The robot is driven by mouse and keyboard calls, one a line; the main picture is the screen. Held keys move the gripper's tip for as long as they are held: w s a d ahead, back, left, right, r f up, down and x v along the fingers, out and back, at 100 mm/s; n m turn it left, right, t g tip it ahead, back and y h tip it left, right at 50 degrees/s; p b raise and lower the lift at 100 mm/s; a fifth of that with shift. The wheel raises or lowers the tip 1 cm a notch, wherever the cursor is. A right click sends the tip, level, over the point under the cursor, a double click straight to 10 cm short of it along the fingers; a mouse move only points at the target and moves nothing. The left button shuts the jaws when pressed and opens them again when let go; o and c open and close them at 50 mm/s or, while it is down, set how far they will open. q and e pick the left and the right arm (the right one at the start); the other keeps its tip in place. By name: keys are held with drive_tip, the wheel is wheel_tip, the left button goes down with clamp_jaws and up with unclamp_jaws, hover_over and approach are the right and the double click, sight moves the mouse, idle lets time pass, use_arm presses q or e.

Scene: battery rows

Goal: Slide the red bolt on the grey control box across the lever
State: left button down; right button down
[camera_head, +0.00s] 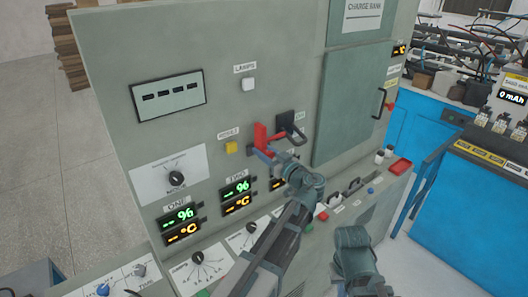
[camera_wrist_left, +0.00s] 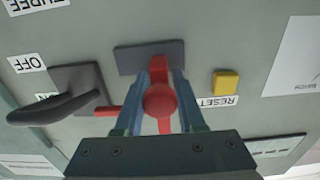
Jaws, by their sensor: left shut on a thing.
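The red bolt (camera_head: 261,134) sits on a dark mounting plate on the front of the grey control box (camera_head: 225,60). In the left wrist view its round red knob (camera_wrist_left: 160,100) is between the two blue fingers of my left gripper (camera_wrist_left: 158,108), which is shut on it. A thin red bar (camera_wrist_left: 108,111) sticks out past one finger toward the lever. The black lever (camera_wrist_left: 55,108) stands out from its own dark plate beside the bolt, with OFF and ON labels near it. In the head view the lever (camera_head: 292,130) is just right of the bolt. My right gripper is not in view.
A yellow reset button (camera_head: 231,147) is left of the bolt, with a white lamps button (camera_head: 248,84) above. A door with a black handle (camera_head: 381,104) is at the right of the panel. Dials and switches (camera_head: 195,258) cover the sloping desk below.

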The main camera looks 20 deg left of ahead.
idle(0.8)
use_arm(q)
drive_tip(key=w+d, duration=0.1)
drive_tip(key=w, duration=0.1)
drive_tip(key=w+d, duration=0.2)
drive_tip(key=shift+w, duration=0.2)
drive_tip(key=c, duration=0.5)
unclamp_jaws()
drive_tip(key=shift+w+d, duration=0.1)
